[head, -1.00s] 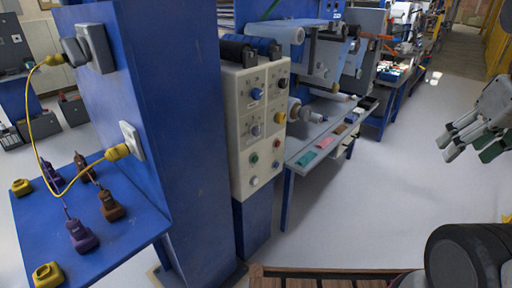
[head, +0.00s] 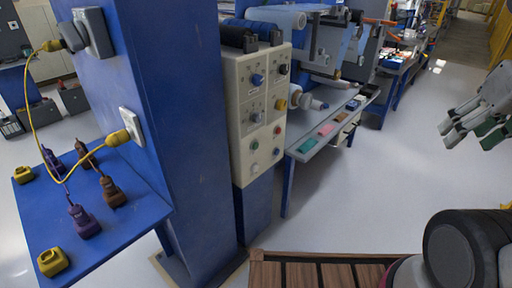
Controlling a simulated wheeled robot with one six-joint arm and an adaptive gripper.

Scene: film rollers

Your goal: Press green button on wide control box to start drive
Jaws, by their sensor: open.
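The control box (head: 243,112) is a tall cream panel on a blue post, left of centre in the head view. It carries blue, black and yellow knobs, a red button (head: 277,130), a green button (head: 254,144) and pale buttons below. The green button is small, on the lower left part of the face. My gripper (head: 468,128) is at the right edge, grey-fingered, open and empty. It is well to the right of the box, over open floor. Part of it is cut off by the frame.
A blue bench (head: 90,225) at left holds several yellow, purple and brown devices. A yellow cable (head: 50,150) links plugs on the blue column (head: 170,80). A grey shelf (head: 305,150) with coloured pads sits right of the box. A wooden slatted platform (head: 320,272) is at the bottom. The pale floor at right is clear.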

